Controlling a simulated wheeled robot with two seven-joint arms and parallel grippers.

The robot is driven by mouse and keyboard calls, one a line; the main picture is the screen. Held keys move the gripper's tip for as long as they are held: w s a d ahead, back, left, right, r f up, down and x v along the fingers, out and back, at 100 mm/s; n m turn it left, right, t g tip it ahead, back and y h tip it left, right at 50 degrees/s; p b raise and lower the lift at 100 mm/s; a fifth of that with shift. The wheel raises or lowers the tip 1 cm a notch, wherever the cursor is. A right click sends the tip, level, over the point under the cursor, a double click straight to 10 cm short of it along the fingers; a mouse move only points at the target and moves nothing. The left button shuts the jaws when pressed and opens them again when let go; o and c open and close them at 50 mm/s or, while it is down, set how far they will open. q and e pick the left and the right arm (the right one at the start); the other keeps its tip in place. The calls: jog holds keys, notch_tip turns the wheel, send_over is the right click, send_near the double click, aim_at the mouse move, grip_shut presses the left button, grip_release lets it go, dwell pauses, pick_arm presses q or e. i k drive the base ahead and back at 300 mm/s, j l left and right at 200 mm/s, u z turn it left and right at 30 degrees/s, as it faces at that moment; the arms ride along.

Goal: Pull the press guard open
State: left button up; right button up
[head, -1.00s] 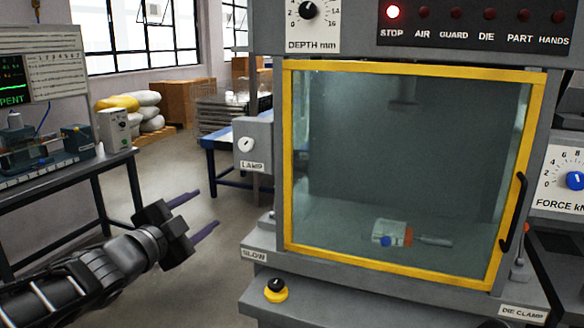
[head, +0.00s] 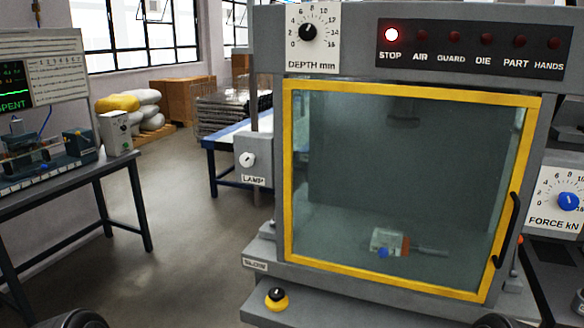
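The press guard is a clear panel in a yellow frame (head: 289,180) on the front of the grey press, and it is closed. Its black upright handle (head: 507,230) is on the right side of the frame. Behind the panel lies a small pale part with an orange band and a blue knob (head: 383,253). Neither gripper shows. Only a dark rounded piece of my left arm is at the bottom left edge, and a dark piece of my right arm is at the bottom edge, below the guard's right side.
A yellow and black knob (head: 276,299) sits on the ledge below the guard. The LAMP box (head: 250,160) juts out on the left and the FORCE dial panel (head: 560,201) on the right. Open floor lies between the bench (head: 75,172) and press.

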aim_at(510, 210)
jog(key=k+l, duration=0.55)
jog(key=l, duration=0.2)
jog(key=z, duration=1.95)
